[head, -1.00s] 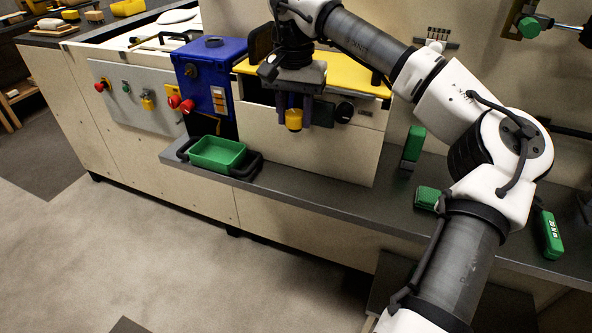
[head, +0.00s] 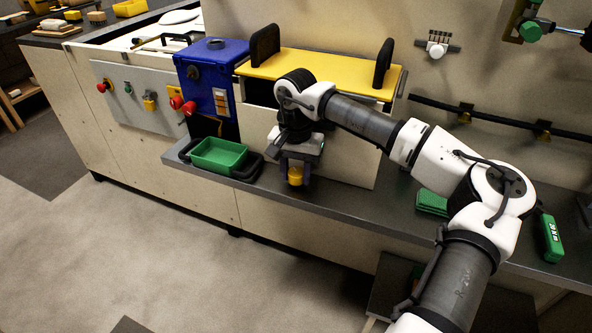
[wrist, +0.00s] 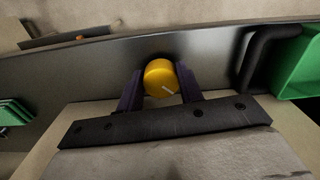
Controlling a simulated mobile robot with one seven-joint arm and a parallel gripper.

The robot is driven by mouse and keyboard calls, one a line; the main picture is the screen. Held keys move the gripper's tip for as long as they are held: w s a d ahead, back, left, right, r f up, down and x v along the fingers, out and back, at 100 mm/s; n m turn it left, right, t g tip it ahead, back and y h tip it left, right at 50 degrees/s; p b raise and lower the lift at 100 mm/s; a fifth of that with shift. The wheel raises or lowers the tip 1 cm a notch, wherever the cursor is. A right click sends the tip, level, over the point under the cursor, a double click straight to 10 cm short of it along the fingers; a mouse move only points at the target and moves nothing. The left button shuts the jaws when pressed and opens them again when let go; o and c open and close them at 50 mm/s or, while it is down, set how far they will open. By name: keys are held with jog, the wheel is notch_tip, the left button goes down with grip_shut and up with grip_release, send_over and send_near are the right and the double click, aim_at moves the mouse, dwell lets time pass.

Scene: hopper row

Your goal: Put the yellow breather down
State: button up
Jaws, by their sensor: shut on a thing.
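The yellow breather (head: 295,175) is a small yellow round cap, held low between the fingers of my gripper (head: 294,173). The breather is over the grey ledge (head: 340,205), close to the ledge's surface. I cannot tell whether it touches the ledge.
A green tray (head: 218,156) with black handles stands on the ledge to the left of my gripper. A blue box (head: 212,80) and a yellow-topped hopper (head: 320,68) are behind. Green blocks (head: 551,238) lie to the right. Ledge around the breather is clear.

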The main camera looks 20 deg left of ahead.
jog(key=shift+f, duration=0.2)
jog(key=o, duration=1.1)
jog(key=shift+r, duration=0.1)
